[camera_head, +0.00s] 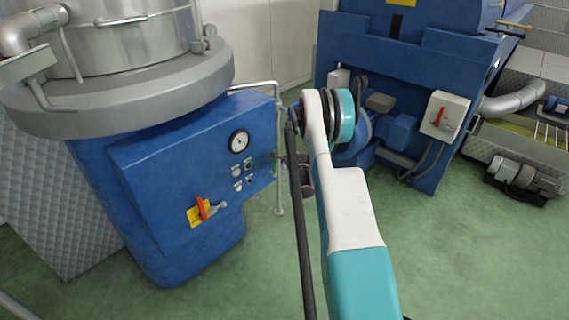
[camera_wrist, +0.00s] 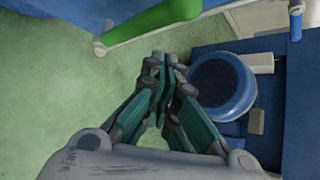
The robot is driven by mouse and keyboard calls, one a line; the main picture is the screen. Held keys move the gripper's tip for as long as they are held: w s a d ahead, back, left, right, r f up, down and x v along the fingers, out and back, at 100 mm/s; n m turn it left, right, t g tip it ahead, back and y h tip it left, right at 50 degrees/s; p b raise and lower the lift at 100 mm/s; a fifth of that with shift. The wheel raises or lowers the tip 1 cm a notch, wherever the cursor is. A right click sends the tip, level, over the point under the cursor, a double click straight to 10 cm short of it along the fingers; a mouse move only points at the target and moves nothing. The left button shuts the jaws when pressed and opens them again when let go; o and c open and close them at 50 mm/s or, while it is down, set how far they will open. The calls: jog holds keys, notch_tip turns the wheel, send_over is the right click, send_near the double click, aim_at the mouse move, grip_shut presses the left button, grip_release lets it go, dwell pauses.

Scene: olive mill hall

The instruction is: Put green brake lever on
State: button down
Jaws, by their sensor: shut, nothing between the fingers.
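The green brake lever (camera_wrist: 152,22) shows in the wrist view as a thick green bar slanting across the top, with a grey metal part at its left end. In the head view a thin green strip (camera_head: 276,168) at the right edge of the blue cabinet may be the lever; my arm is close beside it. My gripper (camera_wrist: 163,62) is shut and empty in the wrist view. Its fingertips are below the green bar in the picture, with a gap between. In the head view my arm covers most of the gripper.
The blue cabinet (camera_head: 160,165) carries a gauge (camera_head: 239,141) and a red-and-yellow switch (camera_head: 201,211). A blue machine (camera_head: 400,70) with a grey switch box (camera_head: 444,115) stands behind right. A round blue motor (camera_wrist: 222,86) lies right of my fingers. Green floor is open in front.

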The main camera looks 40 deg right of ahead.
jog(key=s+a+p, duration=0.2)
jog(key=s+a, duration=0.3)
jog(key=s, duration=0.3)
jog(key=shift+a, duration=0.2)
jog(key=shift+r, duration=0.1)
